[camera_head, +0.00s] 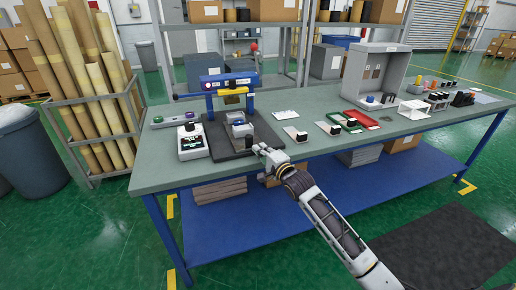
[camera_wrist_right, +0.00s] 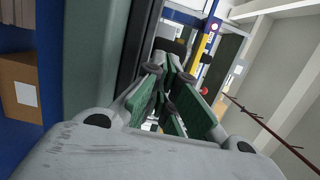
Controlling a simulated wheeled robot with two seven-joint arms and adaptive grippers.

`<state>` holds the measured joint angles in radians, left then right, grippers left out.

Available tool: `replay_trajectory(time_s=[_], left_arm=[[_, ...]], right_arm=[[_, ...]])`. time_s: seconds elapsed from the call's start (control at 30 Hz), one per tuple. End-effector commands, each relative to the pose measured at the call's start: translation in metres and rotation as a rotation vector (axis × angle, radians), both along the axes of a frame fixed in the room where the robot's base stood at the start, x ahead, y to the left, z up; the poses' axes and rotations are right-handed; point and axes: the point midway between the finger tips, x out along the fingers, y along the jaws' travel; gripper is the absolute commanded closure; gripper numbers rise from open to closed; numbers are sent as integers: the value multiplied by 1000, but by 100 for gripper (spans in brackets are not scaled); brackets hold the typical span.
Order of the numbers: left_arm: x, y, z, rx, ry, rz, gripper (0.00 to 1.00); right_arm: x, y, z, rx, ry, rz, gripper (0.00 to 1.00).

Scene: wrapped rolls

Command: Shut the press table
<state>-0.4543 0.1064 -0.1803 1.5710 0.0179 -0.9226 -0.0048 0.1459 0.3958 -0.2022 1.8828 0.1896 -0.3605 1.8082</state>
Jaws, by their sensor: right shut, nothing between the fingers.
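My right gripper (camera_head: 260,149) is shut and empty just in front of the base's front right edge. Whether it touches the press cannot be told. In the right wrist view its green-padded fingers (camera_wrist_right: 172,62) are together, with a blue and yellow press post (camera_wrist_right: 209,40) beyond them. My left gripper is not in view.
A white control box (camera_head: 192,142) with a display stands left of the press. Small blocks, a green tray (camera_head: 347,123), a red tray (camera_head: 361,118) and a grey booth (camera_head: 374,72) lie to the right. The bench front edge (camera_head: 200,178) is clear.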

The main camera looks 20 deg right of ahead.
Motion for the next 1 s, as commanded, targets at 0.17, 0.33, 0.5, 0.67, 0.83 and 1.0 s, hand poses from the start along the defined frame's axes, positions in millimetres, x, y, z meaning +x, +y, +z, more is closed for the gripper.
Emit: replay_trajectory(time_s=[0.17, 0.33, 0.5, 0.67, 0.83, 1.0], left_arm=[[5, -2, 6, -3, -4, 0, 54], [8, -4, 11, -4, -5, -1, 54], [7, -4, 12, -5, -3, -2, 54], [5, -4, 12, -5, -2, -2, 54], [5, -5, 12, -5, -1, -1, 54], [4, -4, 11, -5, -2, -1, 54]], right_arm=[[11, 3, 0, 1, 0, 0, 100], [18, 4, 0, 0, 0, 1, 100], [20, 5, 0, 0, 0, 1, 100], [20, 5, 0, 0, 0, 1, 100], [21, 5, 0, 0, 0, 1, 100], [27, 5, 1, 2, 0, 0, 100]])
